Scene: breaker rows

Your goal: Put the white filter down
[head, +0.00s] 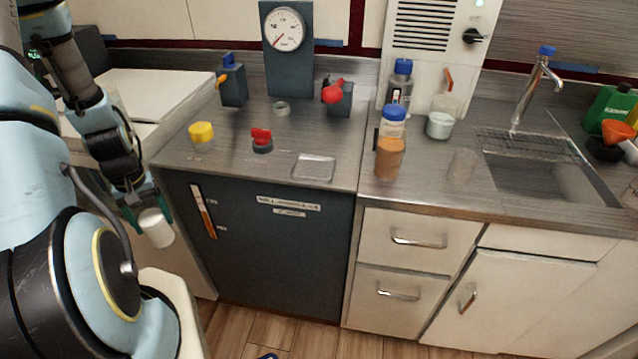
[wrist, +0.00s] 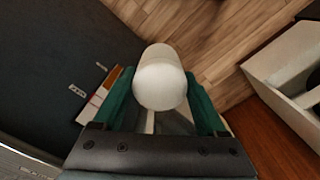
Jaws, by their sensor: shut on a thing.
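The white filter (head: 156,228) is a short white cylinder. My gripper (head: 146,213) is shut on it and holds it in the air in front of the left side of the dark cabinet, below the counter's top. In the wrist view the white filter (wrist: 161,80) sits between the two green fingers of my gripper (wrist: 160,100), with the wood floor beyond it. Its far end is partly hidden.
The steel counter (head: 235,150) holds a yellow-capped jar (head: 202,134), a red knob (head: 262,140), a clear shallow tray (head: 314,167), a grey ring (head: 281,108) and an orange-brown jar (head: 389,158). A sink (head: 545,165) is at right. The counter's front left has bare room.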

